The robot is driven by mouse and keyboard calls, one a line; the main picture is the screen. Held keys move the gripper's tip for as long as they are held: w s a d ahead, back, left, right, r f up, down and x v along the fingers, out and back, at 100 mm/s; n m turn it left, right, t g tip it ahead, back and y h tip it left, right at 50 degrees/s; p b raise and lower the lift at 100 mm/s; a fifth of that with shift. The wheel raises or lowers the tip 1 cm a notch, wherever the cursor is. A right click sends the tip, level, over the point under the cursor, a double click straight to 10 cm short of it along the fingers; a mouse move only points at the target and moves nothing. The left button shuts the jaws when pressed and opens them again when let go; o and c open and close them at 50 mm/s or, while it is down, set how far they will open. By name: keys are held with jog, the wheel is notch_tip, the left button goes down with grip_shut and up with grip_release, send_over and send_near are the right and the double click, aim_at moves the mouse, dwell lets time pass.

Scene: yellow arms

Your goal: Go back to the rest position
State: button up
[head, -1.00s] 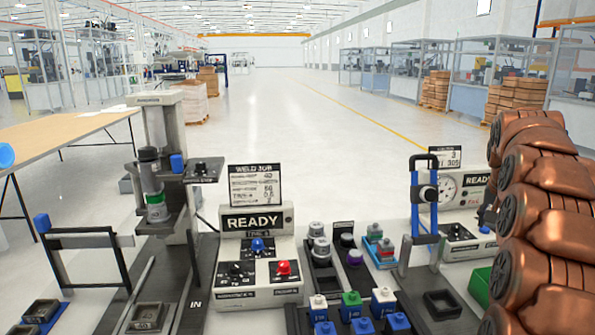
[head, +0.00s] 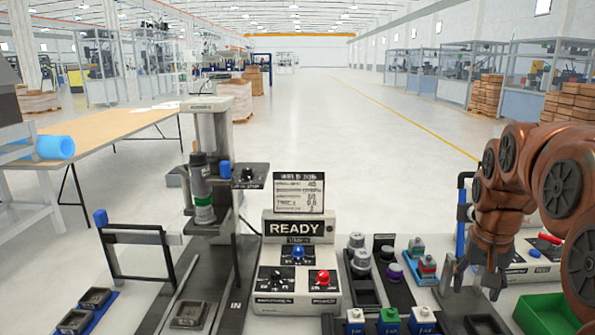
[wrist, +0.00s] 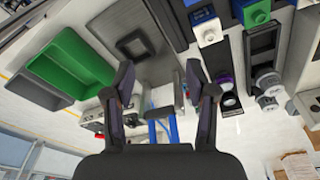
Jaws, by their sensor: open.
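My gripper (head: 472,280) hangs at the end of my copper-coloured arm at the right of the head view, fingers pointing down over the right part of the bench. In the wrist view my gripper (wrist: 160,95) shows its two dark fingers spread apart with nothing between them. Beyond the fingers, a blue handled part (wrist: 160,122) and a grey plate lie in line with the gap. I cannot tell how far they are from the fingertips.
A READY control box (head: 296,262) stands mid-bench, with a press (head: 215,165) to its left. Small coloured blocks (head: 389,320) sit at the front. A green bin (head: 540,318) is at the right. A wooden table (head: 110,135) stands at the left. The floor behind is open.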

jog(key=s+a+f+n+g+p, duration=0.1)
jog(key=s+a+f, duration=0.1)
jog(key=s+a, duration=0.3)
jog(key=s+a+f+n+g+p, duration=0.1)
jog(key=s+a, duration=0.5)
jog(key=s, duration=0.7)
jog(key=s+a+f+n+g+y+p, duration=0.1)
jog(key=s+a+f+n, duration=0.2)
jog(key=s, duration=0.6)
jog(key=a+f, duration=0.1)
jog(key=a, duration=0.1)
jog(key=shift+a, duration=0.3)
